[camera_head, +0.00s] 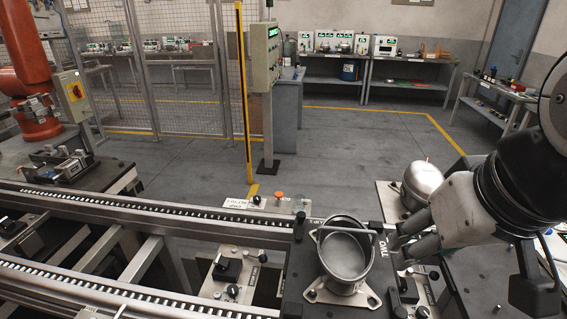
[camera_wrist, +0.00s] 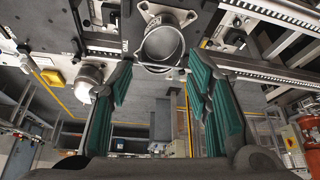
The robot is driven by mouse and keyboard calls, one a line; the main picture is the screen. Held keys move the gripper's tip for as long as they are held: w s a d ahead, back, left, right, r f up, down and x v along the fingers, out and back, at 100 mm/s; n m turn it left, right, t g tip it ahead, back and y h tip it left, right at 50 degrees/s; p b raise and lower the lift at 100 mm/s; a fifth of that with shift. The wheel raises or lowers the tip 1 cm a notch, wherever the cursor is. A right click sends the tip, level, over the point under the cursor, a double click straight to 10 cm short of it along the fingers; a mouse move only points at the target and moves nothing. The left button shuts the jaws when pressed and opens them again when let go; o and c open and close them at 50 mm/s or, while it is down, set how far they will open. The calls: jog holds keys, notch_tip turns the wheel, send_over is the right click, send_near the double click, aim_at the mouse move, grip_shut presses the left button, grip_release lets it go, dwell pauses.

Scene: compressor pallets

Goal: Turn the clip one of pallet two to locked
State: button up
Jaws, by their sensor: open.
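Pallet two (camera_head: 299,278) is a dark plate marked "TWO" beside the conveyor in the head view. A round metal housing (camera_head: 345,262) sits on it, open at the top, with a bar at its rim. My gripper (camera_head: 408,247) is open above the pallet's right side, right of the housing, and partly hides that area. In the wrist view, the green-padded fingers of my gripper (camera_wrist: 160,80) are spread, with the housing (camera_wrist: 162,46) beyond them. I see nothing between them.
A silver dome (camera_head: 424,180) stands on a light plate behind my gripper. The conveyor rail (camera_head: 130,207) runs to the left. A control post (camera_head: 265,60) and yellow pole (camera_head: 246,100) stand behind. Open floor (camera_head: 340,140) lies beyond the pallet.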

jog(key=w+a+r+g+b, duration=0.1)
jog(key=w+a+b, duration=0.1)
jog(key=w, duration=1.1)
jog(key=m+g+b, duration=0.2)
jog(key=g+b, duration=0.2)
jog(key=b, duration=0.1)
send_over(301, 214)
notch_tip(301, 214, down, 21)
notch_tip(301, 214, down, 13)
jog(key=shift+r+b, duration=0.1)
jog(key=shift+b, duration=0.3)
grip_shut()
